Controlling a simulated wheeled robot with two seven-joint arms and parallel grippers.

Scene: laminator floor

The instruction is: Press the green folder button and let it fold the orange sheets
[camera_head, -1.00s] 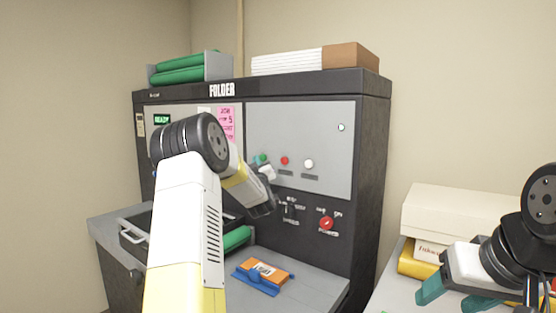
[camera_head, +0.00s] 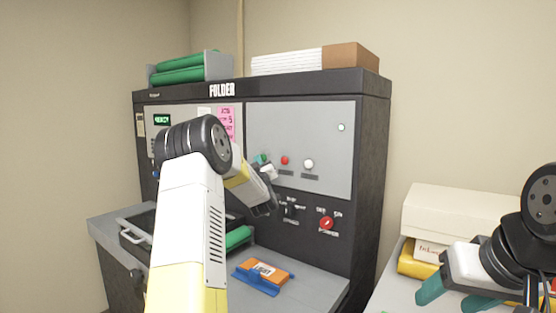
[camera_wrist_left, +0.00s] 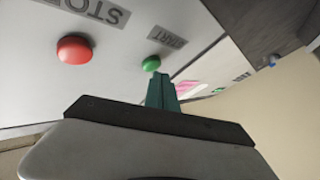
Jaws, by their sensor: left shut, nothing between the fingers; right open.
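The grey folder machine (camera_head: 222,91) stands ahead, with a lit green display (camera_head: 162,119) that seems to read READY. Its green START button (camera_wrist_left: 151,63) shows in the left wrist view, right at the tips of my shut, empty left gripper (camera_wrist_left: 160,78); I cannot tell whether they touch. In the head view my left gripper (camera_head: 263,161) is at the panel and largely covers that button. The orange sheets (camera_head: 264,270) lie as a banded stack in a blue holder (camera_head: 257,284) on the lower table. My right gripper (camera_head: 455,292) is open at the lower right.
A red STOP button (camera_wrist_left: 75,49) is beside the green one, and a white button (camera_head: 308,164) is further right. A red power knob (camera_head: 326,223) and another switch sit below. A cream box (camera_head: 460,208) and yellow binder stand at right.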

